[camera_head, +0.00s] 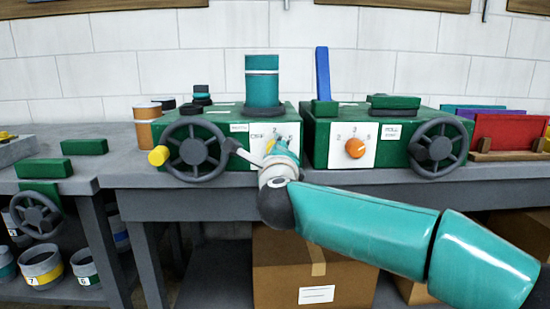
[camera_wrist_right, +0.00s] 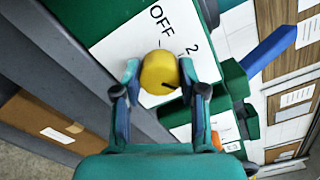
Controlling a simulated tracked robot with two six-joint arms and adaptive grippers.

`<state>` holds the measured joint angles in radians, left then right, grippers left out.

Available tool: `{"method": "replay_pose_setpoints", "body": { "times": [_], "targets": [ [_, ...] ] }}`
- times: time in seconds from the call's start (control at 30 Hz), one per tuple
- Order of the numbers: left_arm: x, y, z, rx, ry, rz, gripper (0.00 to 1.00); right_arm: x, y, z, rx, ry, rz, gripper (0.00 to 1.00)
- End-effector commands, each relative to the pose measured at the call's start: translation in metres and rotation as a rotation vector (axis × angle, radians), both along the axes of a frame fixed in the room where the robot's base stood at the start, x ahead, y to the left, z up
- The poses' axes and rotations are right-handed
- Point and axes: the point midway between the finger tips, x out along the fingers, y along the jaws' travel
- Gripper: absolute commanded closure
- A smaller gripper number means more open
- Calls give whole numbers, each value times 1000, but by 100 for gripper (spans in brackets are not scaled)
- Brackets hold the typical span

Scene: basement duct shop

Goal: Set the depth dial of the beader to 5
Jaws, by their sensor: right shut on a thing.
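A yellow dial (camera_wrist_right: 158,72) sits on a white panel in the right wrist view, with "OFF" and "2" printed beside it. Its black mark points to the lower right of that picture, toward a part of the scale hidden by a finger. My right gripper (camera_wrist_right: 159,76) is shut on the dial, one finger on each side. In the head view, my right gripper (camera_head: 267,158) is at the panel (camera_head: 259,131) of the left green machine (camera_head: 228,116) and hides the dial. Which machine is the beader cannot be read. My left gripper is not in view.
A second green machine (camera_head: 318,130) with an orange dial (camera_head: 355,147) stands to the right. A dark handwheel (camera_head: 195,150) with a yellow knob is left of my right gripper, another (camera_head: 438,143) far right. A cardboard box (camera_head: 285,275) sits below the bench.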

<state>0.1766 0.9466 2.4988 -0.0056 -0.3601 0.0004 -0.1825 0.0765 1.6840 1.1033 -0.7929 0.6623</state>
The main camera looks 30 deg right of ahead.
Motion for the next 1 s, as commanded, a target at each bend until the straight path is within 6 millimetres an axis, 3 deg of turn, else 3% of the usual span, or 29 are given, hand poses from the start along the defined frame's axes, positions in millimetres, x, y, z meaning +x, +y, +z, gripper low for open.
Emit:
{"method": "replay_pose_setpoints", "body": {
  "times": [0.03, 0.57, 0.6, 0.73, 1.0],
  "targets": [
    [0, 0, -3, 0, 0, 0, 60, 0, -1, -7, 18, 3, -6, 94],
    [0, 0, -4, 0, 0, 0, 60, 0, -1, -7, 45, -11, -6, 94],
    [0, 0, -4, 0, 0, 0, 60, 0, -1, -7, 45, -11, -6, 58],
    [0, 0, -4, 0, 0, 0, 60, 0, -1, -6, 43, -12, -3, 36],
    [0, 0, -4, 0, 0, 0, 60, 0, 0, -3, 41, -17, -2, 34]
  ]
}}
